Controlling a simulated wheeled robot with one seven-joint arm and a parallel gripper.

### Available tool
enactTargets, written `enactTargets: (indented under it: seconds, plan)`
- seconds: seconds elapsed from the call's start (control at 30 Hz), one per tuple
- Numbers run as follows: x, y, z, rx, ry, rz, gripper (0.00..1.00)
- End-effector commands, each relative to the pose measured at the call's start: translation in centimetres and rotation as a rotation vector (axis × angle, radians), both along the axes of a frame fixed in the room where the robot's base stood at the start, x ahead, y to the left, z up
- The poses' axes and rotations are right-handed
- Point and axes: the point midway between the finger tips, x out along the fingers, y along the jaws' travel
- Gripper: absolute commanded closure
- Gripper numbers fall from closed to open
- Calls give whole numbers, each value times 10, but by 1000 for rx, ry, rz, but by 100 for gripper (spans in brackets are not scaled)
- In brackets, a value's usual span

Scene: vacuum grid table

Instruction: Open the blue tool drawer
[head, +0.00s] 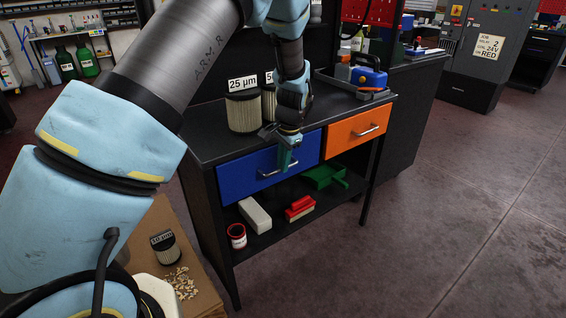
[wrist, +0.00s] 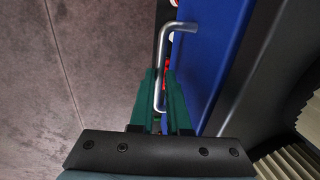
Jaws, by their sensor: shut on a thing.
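The blue tool drawer (head: 243,176) is in the left half of the black bench front, below the top. Its front looks about flush with the bench in the head view. Its metal bar handle (head: 264,174) shows to the left of my gripper (head: 285,161). In the wrist view the blue drawer front (wrist: 214,50) fills the upper right, and the handle (wrist: 163,55) runs down between the two green fingers of my gripper (wrist: 161,92). The fingers are shut on the handle. Part of the handle is hidden by the fingers.
An orange drawer (head: 350,132) is right of the blue one. Filter cartridges (head: 243,110) and a blue-topped device (head: 369,76) stand on the bench top. The lower shelf holds a white block (head: 254,214), a red brush (head: 299,207) and a red can (head: 237,236). Floor in front is clear.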

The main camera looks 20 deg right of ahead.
Motion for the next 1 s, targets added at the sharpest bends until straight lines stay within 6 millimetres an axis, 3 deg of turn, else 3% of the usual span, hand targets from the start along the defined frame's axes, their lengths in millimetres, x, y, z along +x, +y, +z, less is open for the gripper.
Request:
enactTargets:
  seconds: [0.67,0.87,1.0]
  plan:
    - [-1,0,0,0,0,-1,100]
    - [-18,-4,1,0,1,-3,100]
    - [-43,-9,1,3,2,-5,100]
